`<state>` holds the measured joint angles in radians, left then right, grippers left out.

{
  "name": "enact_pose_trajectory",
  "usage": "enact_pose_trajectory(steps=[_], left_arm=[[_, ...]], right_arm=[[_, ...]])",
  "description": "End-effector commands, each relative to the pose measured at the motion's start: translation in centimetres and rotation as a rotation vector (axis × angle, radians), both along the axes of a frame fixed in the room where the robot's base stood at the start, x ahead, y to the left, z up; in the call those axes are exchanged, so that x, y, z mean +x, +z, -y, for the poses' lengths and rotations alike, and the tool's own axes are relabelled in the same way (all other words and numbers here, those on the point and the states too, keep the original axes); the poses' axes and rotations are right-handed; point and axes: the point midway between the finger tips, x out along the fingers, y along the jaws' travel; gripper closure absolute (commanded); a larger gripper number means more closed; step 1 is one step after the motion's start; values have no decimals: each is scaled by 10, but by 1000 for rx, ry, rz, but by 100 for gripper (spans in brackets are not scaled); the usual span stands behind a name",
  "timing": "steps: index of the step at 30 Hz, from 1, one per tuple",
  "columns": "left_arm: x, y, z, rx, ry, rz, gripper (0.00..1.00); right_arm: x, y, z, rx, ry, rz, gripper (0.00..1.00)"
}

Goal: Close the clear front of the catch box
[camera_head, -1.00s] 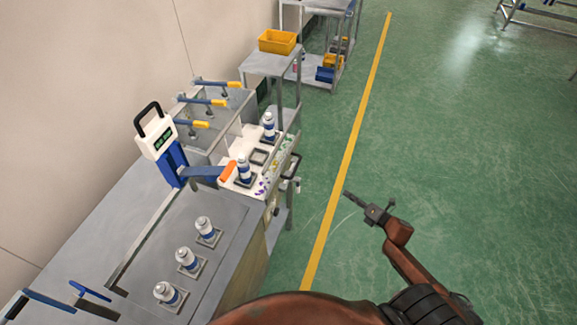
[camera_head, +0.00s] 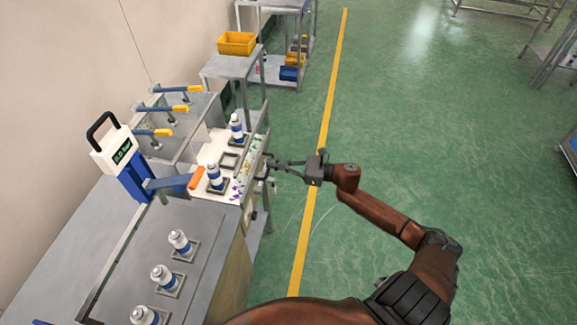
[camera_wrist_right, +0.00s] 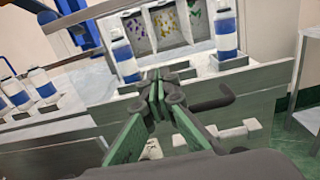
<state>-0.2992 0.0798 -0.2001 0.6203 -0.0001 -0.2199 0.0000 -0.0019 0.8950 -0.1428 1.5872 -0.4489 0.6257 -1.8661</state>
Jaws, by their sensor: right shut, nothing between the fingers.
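The catch box (camera_head: 249,170) is on the right edge of the bench; its compartments hold purple, yellow and green bits, also seen at the top of the right wrist view (camera_wrist_right: 165,26). I cannot clearly make out its clear front or how far it is open. My right gripper (camera_head: 274,166) is shut and empty, at the bench's right side close to the box. In the right wrist view its fingers (camera_wrist_right: 165,80) point toward the box, beside a dark handle (camera_wrist_right: 213,99) on the grey front panel. Whether they touch anything is unclear. My left gripper is out of view.
A blue-and-white press (camera_head: 125,165) with an orange-tipped lever stands left. Yellow-handled clamps (camera_head: 165,109) are behind.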

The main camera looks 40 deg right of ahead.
Motion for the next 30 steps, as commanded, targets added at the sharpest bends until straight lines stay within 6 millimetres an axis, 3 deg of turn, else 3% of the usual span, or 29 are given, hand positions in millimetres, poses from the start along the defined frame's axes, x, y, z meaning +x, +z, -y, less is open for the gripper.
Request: enact_pose_trajectory(steps=[9, 30], left_arm=[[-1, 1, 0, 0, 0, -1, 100], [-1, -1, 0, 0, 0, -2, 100]], right_arm=[[29, 0, -24, 2, -1, -1, 100], [34, -1, -21, 2, -21, -1, 100]])
